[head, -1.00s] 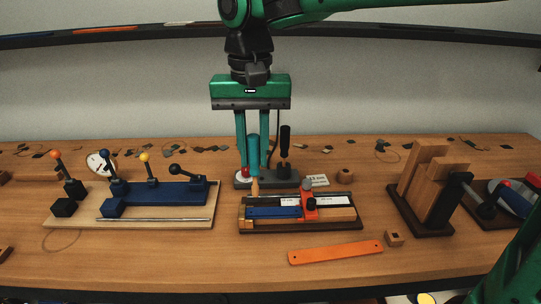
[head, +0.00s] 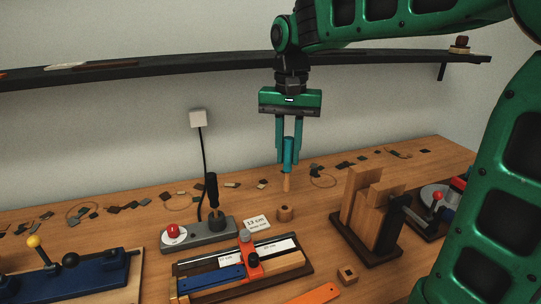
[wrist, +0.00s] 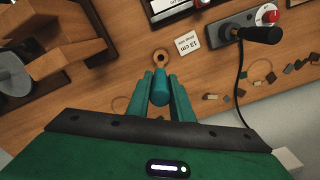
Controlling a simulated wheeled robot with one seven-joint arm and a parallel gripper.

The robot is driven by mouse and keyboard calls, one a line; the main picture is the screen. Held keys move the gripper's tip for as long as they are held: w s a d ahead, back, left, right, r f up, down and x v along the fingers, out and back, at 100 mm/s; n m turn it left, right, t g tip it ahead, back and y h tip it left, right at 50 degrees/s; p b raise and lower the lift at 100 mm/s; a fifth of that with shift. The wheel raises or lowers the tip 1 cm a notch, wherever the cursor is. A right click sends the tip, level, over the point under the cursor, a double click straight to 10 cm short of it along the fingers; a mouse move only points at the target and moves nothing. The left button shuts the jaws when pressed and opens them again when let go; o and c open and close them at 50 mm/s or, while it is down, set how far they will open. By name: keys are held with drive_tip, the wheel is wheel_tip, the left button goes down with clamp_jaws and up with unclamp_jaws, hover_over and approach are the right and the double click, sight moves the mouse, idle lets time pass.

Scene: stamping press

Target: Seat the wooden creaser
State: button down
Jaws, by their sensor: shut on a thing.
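The wooden creaser has a teal handle (head: 289,150) and a pale wooden tip (head: 287,183) pointing down. My gripper (head: 289,148) is shut on the handle and holds the creaser upright in the head view. In the wrist view the handle (wrist: 160,90) shows between my two teal fingers; its tip is hidden there. A round wooden holder with a hole (head: 285,213) stands on the bench just below the tip in the head view, and it shows beyond the handle in the wrist view (wrist: 161,57). A gap shows between tip and holder.
A grey base (head: 211,235) with a black-handled tool and red button stands left of the holder. A "13 cm" card (head: 257,224) lies beside it. A ruler jig (head: 207,281) is in front.

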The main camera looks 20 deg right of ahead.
sight(286, 167)
drive_tip(key=shift+a, duration=0.15)
drive_tip(key=shift+f, duration=0.15)
drive_tip(key=shift+f, duration=2.1)
drive_tip(key=shift+s+f, duration=0.1)
drive_tip(key=shift+f, duration=1.9)
drive_tip(key=c, duration=1.5)
unclamp_jaws()
